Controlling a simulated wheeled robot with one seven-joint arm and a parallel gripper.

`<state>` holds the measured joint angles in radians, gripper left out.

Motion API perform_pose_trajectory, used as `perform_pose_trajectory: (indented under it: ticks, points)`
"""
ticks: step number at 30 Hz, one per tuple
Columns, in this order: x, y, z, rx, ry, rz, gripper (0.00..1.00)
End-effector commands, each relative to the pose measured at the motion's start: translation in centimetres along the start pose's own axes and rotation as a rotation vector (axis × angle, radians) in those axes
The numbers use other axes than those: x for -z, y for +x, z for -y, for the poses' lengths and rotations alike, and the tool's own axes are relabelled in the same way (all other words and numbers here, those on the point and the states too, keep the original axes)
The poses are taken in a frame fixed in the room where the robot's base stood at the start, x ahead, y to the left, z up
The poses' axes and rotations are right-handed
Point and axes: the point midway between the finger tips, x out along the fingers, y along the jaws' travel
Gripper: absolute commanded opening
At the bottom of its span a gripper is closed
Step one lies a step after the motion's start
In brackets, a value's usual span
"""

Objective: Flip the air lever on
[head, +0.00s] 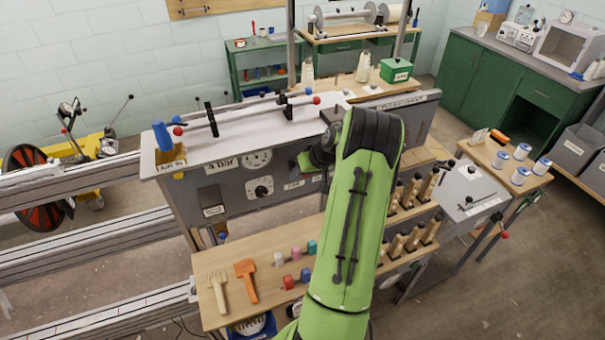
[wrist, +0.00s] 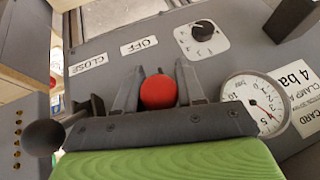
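The wrist view shows a round red knob (wrist: 158,91), which seems to be the air lever's end, in front of the grey panel. My gripper (wrist: 158,82) has one dark finger on each side of it, with hardly any gap, and looks shut on it. The lever's shaft is hidden. In the head view my gripper (head: 307,163) is at the panel front, largely hidden by my green arm, and the knob is hidden.
A pressure gauge (wrist: 254,104) is close to the right finger, and a black rotary dial (wrist: 203,33) is beyond.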

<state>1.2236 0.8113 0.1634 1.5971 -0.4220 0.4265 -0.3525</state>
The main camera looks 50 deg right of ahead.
Motion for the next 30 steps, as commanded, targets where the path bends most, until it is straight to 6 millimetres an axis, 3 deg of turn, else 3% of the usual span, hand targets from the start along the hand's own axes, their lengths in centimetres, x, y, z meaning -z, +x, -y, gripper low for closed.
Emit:
perform_pose_trajectory:
  ticks: [1, 4, 14, 17, 24, 30]
  points:
    - [0.1, -0.1, 0.0, 0.0, -0.002, -0.003, 0.47]
    - [0.1, -0.1, 0.0, 0.0, -0.002, -0.001, 0.6]
    - [0.0, -0.7, -0.1, -0.001, 0.0, -0.001, 0.6]
    - [0.0, -2.5, -0.1, -0.003, 0.0, -0.003, 0.6]
    - [0.1, -9.5, -0.2, -0.006, 0.0, -0.006, 0.6]
    - [0.1, -14.2, -0.1, -0.003, -0.001, -0.003, 0.6]
